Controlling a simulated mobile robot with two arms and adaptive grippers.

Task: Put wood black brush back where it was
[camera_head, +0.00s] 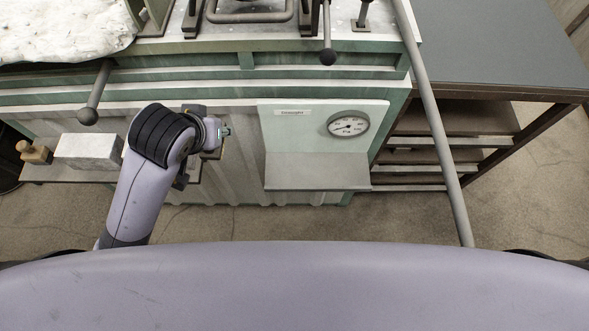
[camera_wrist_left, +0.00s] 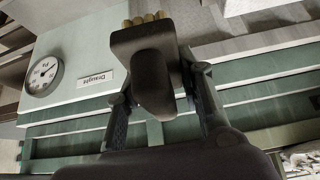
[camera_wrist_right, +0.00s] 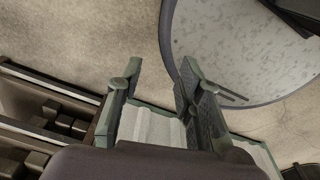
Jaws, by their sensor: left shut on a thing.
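My left gripper (camera_wrist_left: 160,100) is shut on the wood black brush (camera_wrist_left: 152,85), which has a dark block body and pale yellowish tufts at its far end. In the head view, my left gripper (camera_head: 212,140) is in front of the green furnace wall, left of the draught panel; the brush is mostly hidden there by the wrist. My right gripper (camera_wrist_right: 158,95) is open and empty, with its fingers apart; it is outside the head view.
A low shelf (camera_head: 60,174) at the left holds a pale block (camera_head: 88,150) and a small wooden-handled thing (camera_head: 33,152). The draught panel with its gauge (camera_head: 348,124) has a bare grey ledge (camera_head: 315,172). A long metal rod (camera_head: 435,120) leans at the right, beside a dark table (camera_head: 500,45).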

